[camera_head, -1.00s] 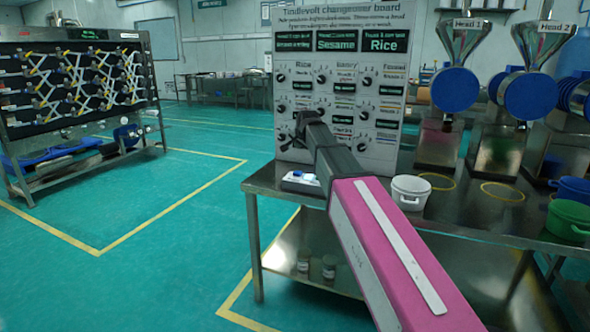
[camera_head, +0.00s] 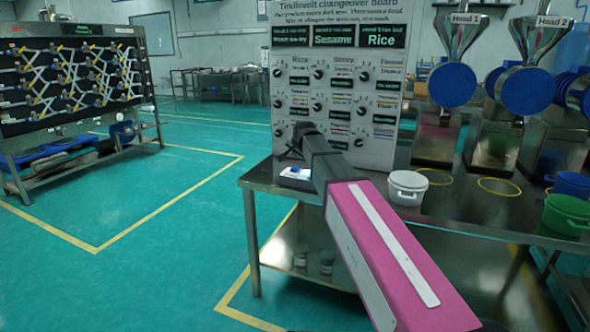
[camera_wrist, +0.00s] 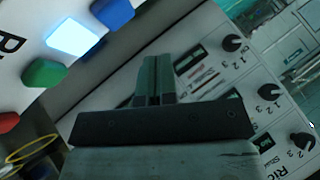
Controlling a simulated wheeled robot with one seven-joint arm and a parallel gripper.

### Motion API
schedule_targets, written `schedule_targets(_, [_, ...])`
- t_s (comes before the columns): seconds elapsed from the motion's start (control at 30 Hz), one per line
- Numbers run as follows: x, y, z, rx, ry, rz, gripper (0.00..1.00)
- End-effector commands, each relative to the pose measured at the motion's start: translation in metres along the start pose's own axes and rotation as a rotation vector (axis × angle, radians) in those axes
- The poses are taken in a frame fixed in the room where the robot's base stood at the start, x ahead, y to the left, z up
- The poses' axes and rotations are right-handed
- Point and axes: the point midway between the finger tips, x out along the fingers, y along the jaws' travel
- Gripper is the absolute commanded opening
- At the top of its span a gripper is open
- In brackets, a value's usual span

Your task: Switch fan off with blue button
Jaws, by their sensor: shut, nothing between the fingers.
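A small white box with a blue button (camera_head: 294,171) lies on the front left of the metal table (camera_head: 262,182). My gripper (camera_head: 297,140) is above and behind this box in the head view, in front of the lower left of the changeover board (camera_head: 380,150). In the wrist view my gripper (camera_wrist: 154,80) shows its two fingers together, shut and empty. A white panel at upper left there carries a blue button (camera_wrist: 112,12), a bright pale-blue lit button (camera_wrist: 72,38), a green button (camera_wrist: 44,72) and a red one (camera_wrist: 8,122). I cannot tell whether the fingers touch anything.
The board's knobs (camera_wrist: 268,92) face the right side of the wrist view. A white pot (camera_head: 407,188) stands right of my arm. Blue (camera_head: 572,185) and green (camera_head: 567,213) containers stand farther right. Open floor lies left of the table.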

Motion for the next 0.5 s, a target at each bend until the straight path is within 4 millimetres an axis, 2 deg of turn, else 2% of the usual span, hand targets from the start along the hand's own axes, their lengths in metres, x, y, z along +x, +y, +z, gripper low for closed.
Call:
schedule_targets(0.2, [0.015,0.011,0.011,0.000,0.000,0.000,0.00])
schedule_targets(0.5, [0.022,0.016,0.016,0.000,-0.001,0.000,0.00])
